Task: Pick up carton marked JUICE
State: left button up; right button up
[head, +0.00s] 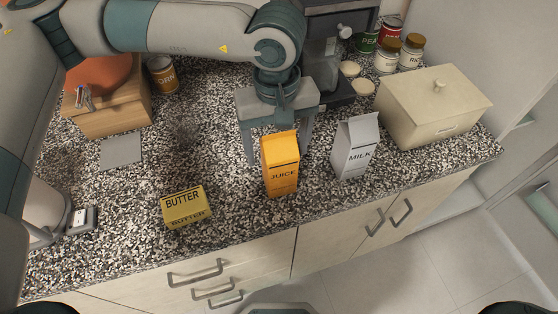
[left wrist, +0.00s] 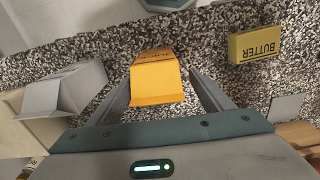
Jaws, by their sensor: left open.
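The orange carton marked JUICE (head: 282,172) stands upright on the speckled counter near its front edge. My left gripper (head: 276,150) is open just behind and above it, with one finger to each side in the head view. In the left wrist view the orange carton (left wrist: 156,82) lies between the two spread fingers (left wrist: 160,100), with a gap on each side. The gripper does not hold it. My right gripper does not show in either view.
A white MILK carton (head: 355,148) stands close to the right, and a yellow BUTTER box (head: 186,207) lies to the left. A cream bread box (head: 432,107), several jars and cans, and a coffee machine (head: 325,60) are behind. A wooden box (head: 112,112) sits at the back left.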

pick_arm(q)
jog(key=f+p, duration=0.2)
jog(key=shift+d+f, duration=0.2)
jog(key=shift+f, duration=0.85)
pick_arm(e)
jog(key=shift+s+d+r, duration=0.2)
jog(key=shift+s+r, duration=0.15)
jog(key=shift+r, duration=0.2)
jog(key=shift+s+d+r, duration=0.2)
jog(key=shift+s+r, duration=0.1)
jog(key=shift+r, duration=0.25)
pick_arm(q)
jog(key=shift+c, duration=0.5)
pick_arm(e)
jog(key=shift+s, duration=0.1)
pick_arm(q)
jog(key=c, duration=1.5)
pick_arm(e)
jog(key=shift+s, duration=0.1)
